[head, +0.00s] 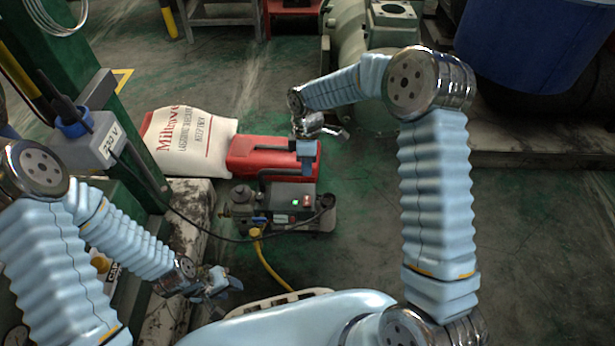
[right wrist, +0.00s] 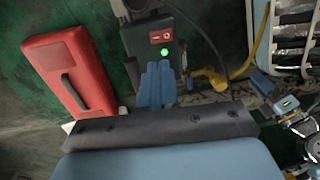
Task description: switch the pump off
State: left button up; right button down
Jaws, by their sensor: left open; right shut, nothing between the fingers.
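In the right wrist view the switch (right wrist: 160,36) and the lamp (right wrist: 165,53) show just beyond my fingertips. My right gripper (head: 307,172) is shut and empty, pointing down above the pump's far side; it also shows in the right wrist view (right wrist: 157,66). I cannot tell whether it touches the pump. My left gripper (head: 226,287) is open, low and left of the pump.
A red case (head: 262,155) lies just behind the pump, with a white sack (head: 190,142) to its left. A yellow hose (head: 270,265) and a dark hose run from the pump. A green post with a grey box (head: 95,140) stands left. Floor right of the pump is clear.

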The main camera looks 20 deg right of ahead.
aim_at(306, 204)
pick_arm(q)
jog(key=shift+r, duration=0.25)
pick_arm(e)
jog(key=r, duration=0.3)
jog(key=shift+w, duration=0.2)
pick_arm(q)
jog(key=shift+s+a+f+b, duration=0.35)
jog(key=shift+a+f+b, duration=0.15)
jog(key=shift+f, duration=0.15)
pick_arm(e)
jog(key=shift+s+a+r, duration=0.1)
jog(key=shift+s+a, duration=0.15)
jog(key=shift+s, duration=0.35)
pick_arm(q)
notch_tip(306, 204, down, 3)
jog(key=b, duration=0.3)
jog(key=shift+w, duration=0.1)
pick_arm(e)
jog(key=f, duration=0.4)
jog(key=s+f, duration=0.1)
jog(key=f, duration=0.4)
jog(key=s+f, duration=0.1)
jog(key=f, duration=0.4)
jog(key=shift+a, duration=0.25)
